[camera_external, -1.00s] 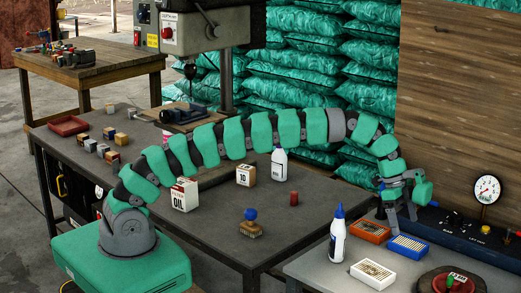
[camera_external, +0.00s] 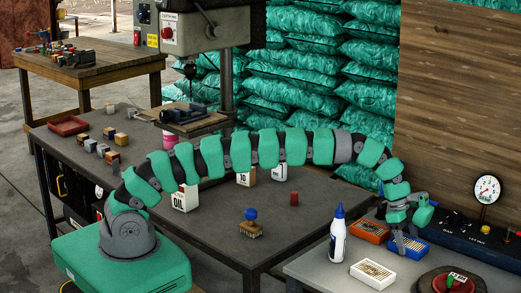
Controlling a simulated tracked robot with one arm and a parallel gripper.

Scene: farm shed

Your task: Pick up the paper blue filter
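The paper blue filter (camera_external: 415,253) is a flat rectangular blue frame with a pale pleated face. It lies on the grey bench at the right, partly hidden by my fingers. My gripper (camera_external: 406,242) points down with its fingertips right at the blue filter, over its left and middle part. The picture is too small to show whether the fingers are apart, or whether they touch the filter.
An orange-framed filter (camera_external: 369,232) lies close to the left of my gripper. A white filter (camera_external: 373,274) lies in front. A white bottle with a blue cap (camera_external: 338,238) stands left. A dark gauge panel (camera_external: 470,238) and a round red-and-black item (camera_external: 446,281) are to the right.

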